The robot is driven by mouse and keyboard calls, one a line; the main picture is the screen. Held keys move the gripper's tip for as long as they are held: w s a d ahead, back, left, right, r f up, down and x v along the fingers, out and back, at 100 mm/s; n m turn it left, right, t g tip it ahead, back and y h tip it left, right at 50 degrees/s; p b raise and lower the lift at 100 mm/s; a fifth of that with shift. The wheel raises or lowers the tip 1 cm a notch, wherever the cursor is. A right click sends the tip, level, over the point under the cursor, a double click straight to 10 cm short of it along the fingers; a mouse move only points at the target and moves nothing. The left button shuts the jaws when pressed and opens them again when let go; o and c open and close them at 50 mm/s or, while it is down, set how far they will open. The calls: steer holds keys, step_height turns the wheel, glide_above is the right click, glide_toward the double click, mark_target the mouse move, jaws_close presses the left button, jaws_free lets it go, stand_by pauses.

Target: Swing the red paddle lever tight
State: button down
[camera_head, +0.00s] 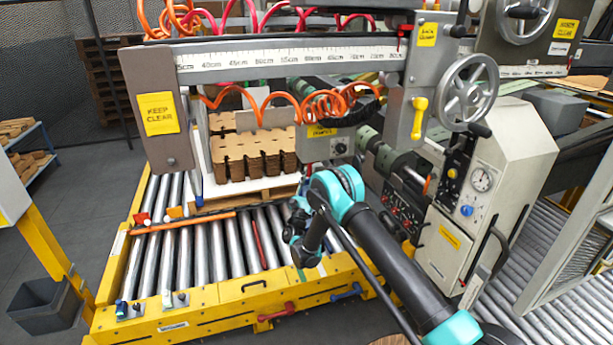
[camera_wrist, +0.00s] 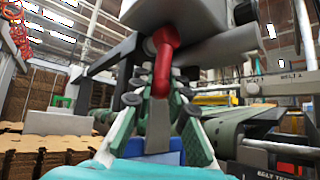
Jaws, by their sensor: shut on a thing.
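The red paddle lever (camera_wrist: 163,48) shows in the wrist view, hanging from a grey block (camera_wrist: 170,10) beside a grey cylinder. Its lower end lies between the green-padded fingers of my gripper (camera_wrist: 161,88), which is shut on it. In the head view my arm's dark and teal links reach up from the lower right, and my gripper points away toward the machine. The lever and my fingertips cannot be made out there, behind my arm.
A stack of brown cardboard blanks (camera_head: 255,160) stands behind my arm. A ruled beam (camera_head: 290,62) with orange hoses crosses above. A handwheel (camera_head: 468,92) and a grey control cabinet (camera_head: 495,185) stand to the right. Rollers (camera_head: 205,255) in a yellow frame (camera_head: 220,293) lie left.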

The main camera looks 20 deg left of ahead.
steer(key=shift+w+d+n+y, duration=0.15)
steer(key=shift+d+n+y, duration=0.1)
steer(key=shift+n+y, duration=0.55)
steer(key=shift+n+t, duration=0.3)
steer(key=c, duration=1.8)
jaws_free()
steer(key=shift+w, duration=0.1)
steer(key=shift+o, duration=0.2)
